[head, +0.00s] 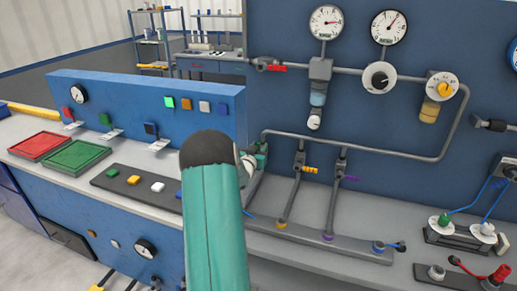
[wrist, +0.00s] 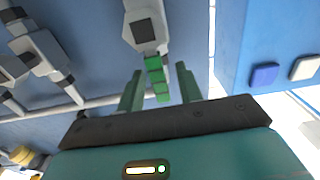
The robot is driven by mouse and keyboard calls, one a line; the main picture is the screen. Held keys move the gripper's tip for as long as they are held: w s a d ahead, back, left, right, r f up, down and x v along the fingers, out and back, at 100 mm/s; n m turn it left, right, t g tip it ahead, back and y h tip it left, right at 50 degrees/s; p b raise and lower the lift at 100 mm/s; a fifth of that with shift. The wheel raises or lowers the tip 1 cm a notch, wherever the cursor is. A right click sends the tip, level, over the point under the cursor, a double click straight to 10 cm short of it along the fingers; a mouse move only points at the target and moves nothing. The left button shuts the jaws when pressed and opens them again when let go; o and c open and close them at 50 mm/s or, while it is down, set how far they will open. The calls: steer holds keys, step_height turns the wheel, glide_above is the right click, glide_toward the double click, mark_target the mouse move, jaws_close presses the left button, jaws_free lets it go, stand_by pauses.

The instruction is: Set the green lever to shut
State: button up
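The green lever (wrist: 157,78) shows in the wrist view, sticking out from a light grey valve body (wrist: 145,28) with a dark square on its face. My gripper (wrist: 160,78) is open, with one green finger on each side of the lever. There is a visible gap between the lever and each finger, so it does not look gripped. In the head view my teal arm covers the middle, and I cannot make out the green lever there.
Grey pipes with an orange lever (head: 310,170) and a purple lever (head: 350,178) run to the right of my arm. A blue panel with coloured buttons (head: 187,104) stands to the left. Gauges (head: 326,22) and a red-handled valve (head: 272,66) are on the back wall.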

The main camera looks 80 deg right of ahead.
steer(key=shift+c, duration=0.3)
jaws_close()
